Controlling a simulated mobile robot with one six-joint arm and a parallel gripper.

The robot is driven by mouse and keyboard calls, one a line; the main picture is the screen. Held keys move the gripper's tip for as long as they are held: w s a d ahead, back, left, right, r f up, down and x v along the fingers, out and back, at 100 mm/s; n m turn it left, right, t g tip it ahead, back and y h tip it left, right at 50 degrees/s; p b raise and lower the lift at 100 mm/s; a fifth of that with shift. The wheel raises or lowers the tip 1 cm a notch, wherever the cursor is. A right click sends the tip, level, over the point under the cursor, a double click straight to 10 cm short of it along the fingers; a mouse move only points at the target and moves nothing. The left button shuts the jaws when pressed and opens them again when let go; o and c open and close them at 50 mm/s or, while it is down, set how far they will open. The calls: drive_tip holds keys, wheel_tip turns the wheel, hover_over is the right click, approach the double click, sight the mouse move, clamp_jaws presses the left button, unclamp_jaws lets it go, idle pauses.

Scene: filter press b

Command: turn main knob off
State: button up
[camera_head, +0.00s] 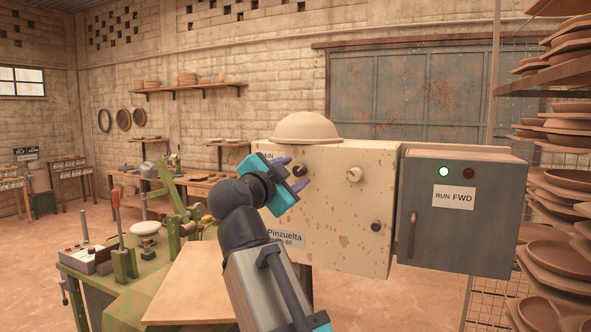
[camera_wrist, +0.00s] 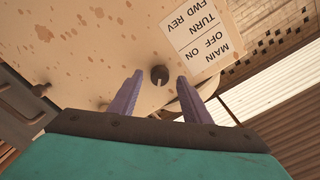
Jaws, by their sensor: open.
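The dark round knob (camera_head: 298,170) sits on the front of the cream, rust-spotted control box (camera_head: 340,235), at its upper left. In the wrist view the same knob (camera_wrist: 160,75) shows a light pointer mark. A label (camera_wrist: 212,42) beside it, upside down there, reads MAIN OFF ON and TURN FWD REV. My gripper (camera_head: 297,172) is open in front of the box, its purple fingers on either side of the dark knob. In the wrist view my gripper (camera_wrist: 158,79) has gaps between the fingers and the knob; contact cannot be told.
A pale knob (camera_head: 354,174) and a smaller dark knob (camera_head: 376,227) are on the same face, to the right. A grey cabinet (camera_head: 462,235) with a lit green lamp (camera_head: 444,171) adjoins it. A rack of clay plates (camera_head: 560,255) stands right; a green bench (camera_head: 110,300) stands left.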

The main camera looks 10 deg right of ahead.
drive_tip(key=shift+w+d, duration=0.35)
drive_tip(key=shift+w, duration=0.15)
drive_tip(key=c, duration=1)
drive_tip(key=shift+c, duration=0.2)
